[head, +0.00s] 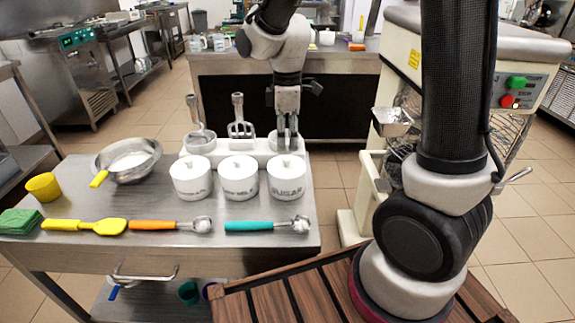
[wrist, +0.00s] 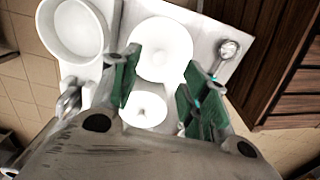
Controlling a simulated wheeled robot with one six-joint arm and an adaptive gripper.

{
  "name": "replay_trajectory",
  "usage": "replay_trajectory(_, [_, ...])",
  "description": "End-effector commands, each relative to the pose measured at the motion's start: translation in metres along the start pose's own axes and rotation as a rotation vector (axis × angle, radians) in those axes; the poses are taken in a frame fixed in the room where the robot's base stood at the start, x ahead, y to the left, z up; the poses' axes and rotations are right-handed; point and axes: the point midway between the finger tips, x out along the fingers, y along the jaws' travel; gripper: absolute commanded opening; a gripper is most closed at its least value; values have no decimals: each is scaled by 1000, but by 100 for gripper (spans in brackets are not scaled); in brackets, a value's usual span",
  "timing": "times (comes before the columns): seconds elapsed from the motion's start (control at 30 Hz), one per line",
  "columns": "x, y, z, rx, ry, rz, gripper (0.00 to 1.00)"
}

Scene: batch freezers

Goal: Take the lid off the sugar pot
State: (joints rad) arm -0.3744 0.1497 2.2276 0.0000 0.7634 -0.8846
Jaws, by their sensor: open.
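The sugar pot (head: 287,182) is white, labelled SUGAR, and rightmost of three lidded pots on the steel table. Its white round lid (head: 287,166) with a small knob is on. In the wrist view this lid appears to be the larger white disc (wrist: 160,42). My gripper (head: 287,147) points down just above and behind the lid in the head view. In the wrist view my gripper (wrist: 162,72) is open, its green-padded fingers apart on either side of the lid's lower part. Nothing is held. Whether the fingers touch the lid cannot be told.
Two similar lidded pots, the middle one (head: 238,182) and the left one (head: 190,182), stand close by. Behind is a white rack (head: 225,155) with upright utensils. A teal-handled scoop (head: 262,226) lies in front. A strainer bowl (head: 128,165) and yellow cup (head: 43,186) are left.

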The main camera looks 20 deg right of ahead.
Motion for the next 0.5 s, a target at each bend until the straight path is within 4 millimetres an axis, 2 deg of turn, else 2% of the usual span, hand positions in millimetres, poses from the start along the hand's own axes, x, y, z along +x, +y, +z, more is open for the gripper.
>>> replay_trajectory(0.4, [60,0,-1,2,-3,-4,45])
replay_trajectory(0.5, [68,0,-1,2,-2,-2,45])
